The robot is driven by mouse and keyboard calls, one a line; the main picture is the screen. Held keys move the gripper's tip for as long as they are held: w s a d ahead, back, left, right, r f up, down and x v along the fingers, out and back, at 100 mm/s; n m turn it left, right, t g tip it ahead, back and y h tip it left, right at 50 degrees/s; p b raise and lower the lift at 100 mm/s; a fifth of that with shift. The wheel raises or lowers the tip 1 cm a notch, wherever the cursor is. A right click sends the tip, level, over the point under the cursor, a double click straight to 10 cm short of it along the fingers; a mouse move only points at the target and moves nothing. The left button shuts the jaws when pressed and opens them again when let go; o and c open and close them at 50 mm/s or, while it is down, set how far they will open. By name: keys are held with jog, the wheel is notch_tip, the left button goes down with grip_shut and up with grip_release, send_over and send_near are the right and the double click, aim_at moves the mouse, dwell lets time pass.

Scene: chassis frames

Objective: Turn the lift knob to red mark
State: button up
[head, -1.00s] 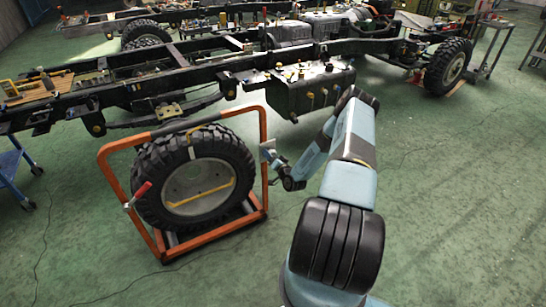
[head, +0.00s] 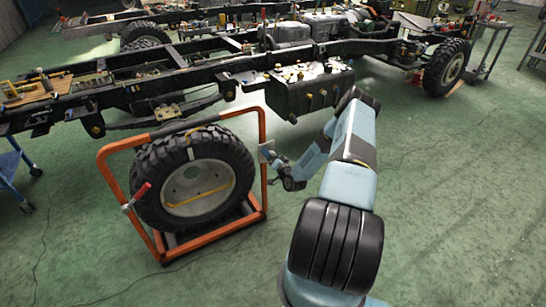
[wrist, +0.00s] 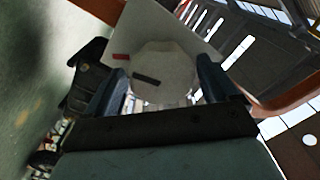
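The lift knob (wrist: 168,66) is a pale, many-sided knob with a dark bar on its face, on a light plate (wrist: 190,30) fixed to the orange wheel stand. The red mark (wrist: 121,57) is on the plate, up and left of the dark bar. My gripper (wrist: 161,72) has one finger on each side of the knob in the wrist view. The fingers are apart, with narrow gaps to the knob; contact is not clear. In the head view my gripper (head: 270,156) is at the stand's right post, and the knob is too small to make out.
The orange stand (head: 263,125) holds a large wheel (head: 150,185) and has a red-handled lever (head: 137,197) at its left. A truck chassis (head: 235,70) with a dark tank (head: 305,92) stands behind.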

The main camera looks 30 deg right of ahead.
jog(key=shift+a, duration=0.15)
jog(key=shift+s, duration=0.25)
jog(key=s, duration=1.3)
jog(key=shift+s+d, duration=0.2)
jog(key=shift+d, duration=0.1)
jog(key=shift+w, duration=0.1)
